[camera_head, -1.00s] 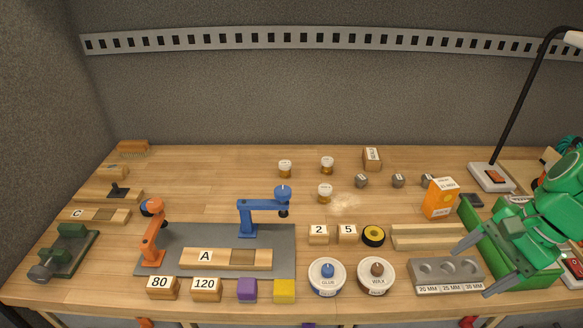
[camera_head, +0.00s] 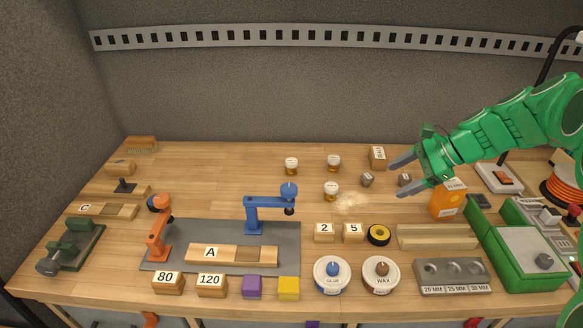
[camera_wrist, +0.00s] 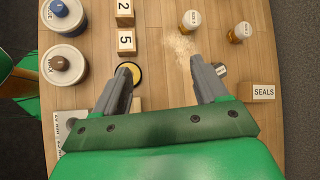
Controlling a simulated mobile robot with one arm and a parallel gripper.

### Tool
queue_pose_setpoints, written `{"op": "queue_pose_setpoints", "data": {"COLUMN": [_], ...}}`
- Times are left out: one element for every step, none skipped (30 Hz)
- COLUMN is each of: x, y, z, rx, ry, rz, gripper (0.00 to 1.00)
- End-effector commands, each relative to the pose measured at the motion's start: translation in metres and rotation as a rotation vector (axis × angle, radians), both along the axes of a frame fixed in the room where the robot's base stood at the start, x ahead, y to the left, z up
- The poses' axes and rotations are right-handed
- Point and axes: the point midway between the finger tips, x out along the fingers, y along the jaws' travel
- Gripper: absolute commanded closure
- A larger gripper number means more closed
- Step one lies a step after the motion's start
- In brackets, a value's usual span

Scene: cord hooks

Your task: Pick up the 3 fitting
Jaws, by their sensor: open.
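Small grey metal fittings stand on the bench towards the back. No number can be read on either. My gripper (camera_head: 396,179) is open and empty, above the bench right of centre. In the wrist view my open fingers (camera_wrist: 163,70) point over bare wood. A grey fitting (camera_wrist: 220,70) peeks out beside the right finger, partly hidden by it.
A SEALS box (camera_head: 378,155) stands behind the fittings. An orange box (camera_head: 446,203) is below my wrist.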

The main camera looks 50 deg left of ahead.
Motion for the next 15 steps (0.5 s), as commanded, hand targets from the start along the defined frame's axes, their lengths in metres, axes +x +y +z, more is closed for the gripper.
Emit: {"op": "queue_pose_setpoints", "data": {"x": [0.005,0.008,0.011,0.013,0.015,0.018,0.021,0.023,0.025,0.026,0.028,0.030,0.031,0.032,0.034], "y": [0.014,0.021,0.030,0.037,0.045,0.054,0.061,0.069,0.078,0.085,0.092,0.101,0.109,0.116,0.125], "z": [-0.004,-0.005,-0.008,-0.011,-0.014,-0.015,-0.017,-0.019,-0.023,-0.026,-0.027,-0.030,-0.032,-0.035,-0.039], "rx": [0.010,0.017,0.023,0.028,0.034,0.042,0.048,0.053,0.059,0.063,0.069,0.075,0.081,0.086,0.091], "ry": [0.016,0.027,0.044,0.057,0.069,0.083,0.094,0.106,0.123,0.137,0.148,0.164,0.175,0.188,0.206], "rz": [-0.008,-0.013,-0.023,-0.028,-0.033,-0.042,-0.047,-0.053,-0.060,-0.065,-0.070,-0.078,-0.082,-0.086,-0.093], "gripper": [0.27,0.27,0.27,0.27,0.27,0.27,0.27,0.27,0.27,0.27,0.27,0.27,0.27,0.27,0.27]}}
